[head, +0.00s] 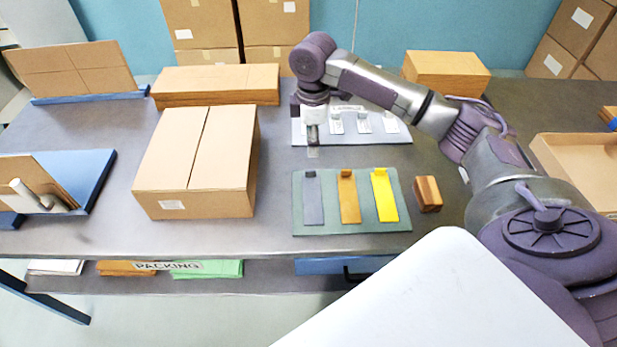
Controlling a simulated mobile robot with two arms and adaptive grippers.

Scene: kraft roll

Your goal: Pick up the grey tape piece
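The grey tape piece (313,205) lies on the green mat (351,228), at its left end, with a dark tab at its top. An orange tape piece (348,200) and a yellow tape piece (384,198) lie beside it on the mat. My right gripper (313,150) points down just behind the mat, over the left end of a pale board, apart from the grey piece in the picture. I see it from behind its housing, so whether its fingers are open or shut does not show. My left gripper is not in view.
The pale board (350,137) behind the mat holds several white labels. A large closed carton (200,165) stands left of the mat. A small brown block (428,194) sits to its right. An open cardboard tray (580,165) is at far right. The table's front edge is clear.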

